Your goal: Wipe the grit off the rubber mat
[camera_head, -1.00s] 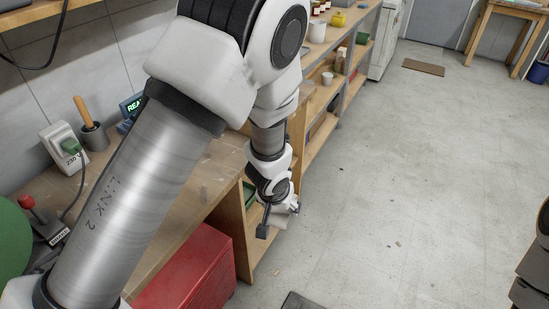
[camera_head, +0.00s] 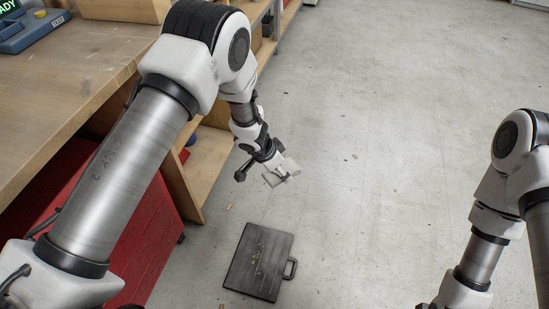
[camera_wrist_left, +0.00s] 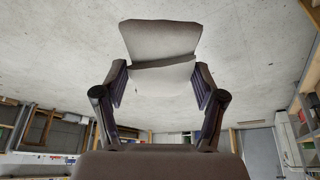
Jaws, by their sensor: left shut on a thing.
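The rubber mat (camera_head: 252,270) is a dark, flat rectangle with a loop handle on its right side, lying on the floor in the head view. Small pale grit specks (camera_head: 258,255) are scattered on it, mostly near its middle. My left gripper (camera_head: 264,172) is shut on a pale grey folded cloth (camera_head: 283,173), held above the floor beyond the mat and apart from it. In the left wrist view the cloth (camera_wrist_left: 160,45) sticks out between the two fingers (camera_wrist_left: 160,85). My right arm is at the right edge; its gripper is out of frame.
A wooden workbench (camera_head: 60,100) runs along the left, with a red cabinet (camera_head: 140,225) below it close to the mat. A blue device (camera_head: 35,30) sits on the bench. Open concrete floor (camera_head: 390,130) lies to the right, with a few small specks.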

